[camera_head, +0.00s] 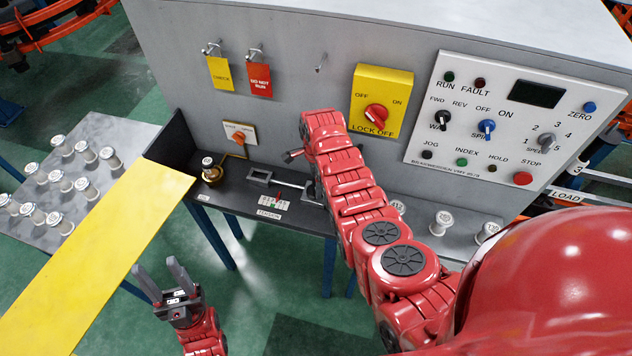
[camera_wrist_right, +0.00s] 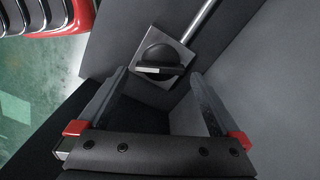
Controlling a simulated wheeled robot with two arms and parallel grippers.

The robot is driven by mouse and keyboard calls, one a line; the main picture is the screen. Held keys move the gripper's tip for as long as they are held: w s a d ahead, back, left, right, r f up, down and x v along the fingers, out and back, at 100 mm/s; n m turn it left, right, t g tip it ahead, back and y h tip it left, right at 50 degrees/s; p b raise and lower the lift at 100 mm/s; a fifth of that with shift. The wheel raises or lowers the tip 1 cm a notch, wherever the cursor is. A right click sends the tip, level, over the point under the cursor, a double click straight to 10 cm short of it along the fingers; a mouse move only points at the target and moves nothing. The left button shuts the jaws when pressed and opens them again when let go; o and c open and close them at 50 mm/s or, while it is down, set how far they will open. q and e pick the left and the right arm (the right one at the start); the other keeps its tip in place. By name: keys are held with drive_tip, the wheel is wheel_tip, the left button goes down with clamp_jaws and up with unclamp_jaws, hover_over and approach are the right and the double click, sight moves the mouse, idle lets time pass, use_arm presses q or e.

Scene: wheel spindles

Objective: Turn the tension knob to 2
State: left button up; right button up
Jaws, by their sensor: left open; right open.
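A black round knob (camera_wrist_right: 158,60) with a raised grip bar and a white pointer mark sits on a square metal plate in the right wrist view. My right gripper (camera_wrist_right: 160,75) is open, with its fingers spread toward either side of the knob; nothing is between them, and contact cannot be told. In the head view my right arm reaches down over the grey shelf and hides its gripper. A TENSION label (camera_head: 269,214) with a small marked scale (camera_head: 275,202) lies on the shelf. The knob's setting is unreadable. My left gripper (camera_head: 163,272) is open and empty at lower left.
A metal rod (camera_head: 285,183) runs along the shelf. The panel behind carries a yellow lock-off switch (camera_head: 375,112) and a white control board (camera_head: 497,118). A brass piece (camera_head: 211,172) stands at the shelf's left. A table with several spindles (camera_head: 62,145) is left of a yellow strip (camera_head: 100,250).

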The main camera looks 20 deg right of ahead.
drive_tip(key=shift+f, duration=1.05)
drive_tip(key=c, duration=1.1)
